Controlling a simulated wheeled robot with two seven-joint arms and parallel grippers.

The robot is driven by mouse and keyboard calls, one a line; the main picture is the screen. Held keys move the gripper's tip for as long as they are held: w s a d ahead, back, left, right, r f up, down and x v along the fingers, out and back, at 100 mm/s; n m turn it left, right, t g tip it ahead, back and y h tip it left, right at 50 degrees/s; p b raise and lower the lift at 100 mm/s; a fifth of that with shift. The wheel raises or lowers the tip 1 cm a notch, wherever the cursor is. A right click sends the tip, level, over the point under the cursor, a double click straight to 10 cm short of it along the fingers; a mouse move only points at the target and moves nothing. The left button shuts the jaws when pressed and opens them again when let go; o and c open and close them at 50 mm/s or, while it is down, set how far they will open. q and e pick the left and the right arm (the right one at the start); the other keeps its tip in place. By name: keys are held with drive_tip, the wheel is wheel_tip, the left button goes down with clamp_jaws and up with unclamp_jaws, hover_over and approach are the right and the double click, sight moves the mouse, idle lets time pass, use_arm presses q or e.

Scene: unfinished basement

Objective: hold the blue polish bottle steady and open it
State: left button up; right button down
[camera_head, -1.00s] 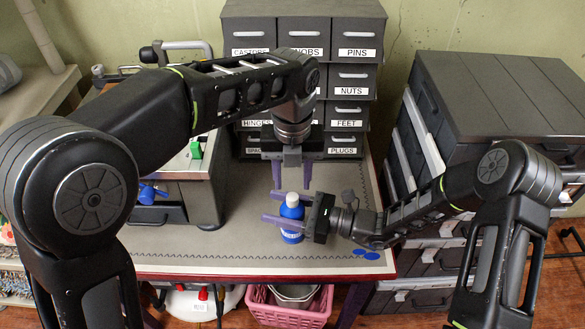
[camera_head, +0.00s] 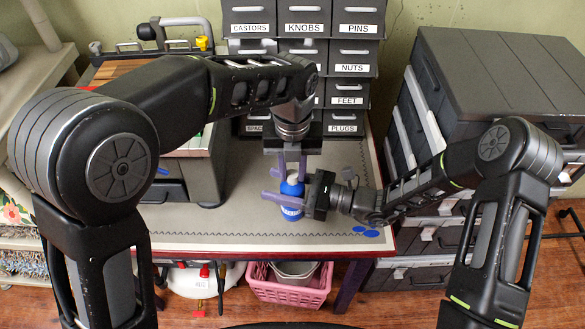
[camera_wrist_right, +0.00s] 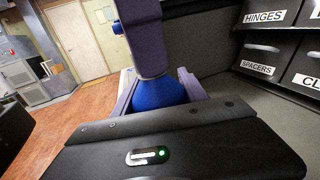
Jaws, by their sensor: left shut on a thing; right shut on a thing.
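The blue polish bottle (camera_head: 291,211) stands upright on the workbench (camera_head: 235,225) near its front edge. My right gripper (camera_head: 268,184) reaches in from the right and is shut on the bottle's body, with one finger on each side. My left gripper (camera_head: 291,172) points straight down from above and is shut on the bottle's pale cap (camera_head: 292,179), which its fingers mostly hide. In the right wrist view, the blue bottle (camera_wrist_right: 160,94) sits between my right fingers, with a left gripper finger (camera_wrist_right: 145,40) above it.
Grey labelled drawers (camera_head: 303,28) stand at the back of the bench. A dark cabinet (camera_head: 500,80) is at the right. Blue discs (camera_head: 366,231) lie at the bench's front right. A pink basket (camera_head: 287,287) is below the bench. The mat left of the bottle is clear.

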use_arm(q)
clamp_jaws()
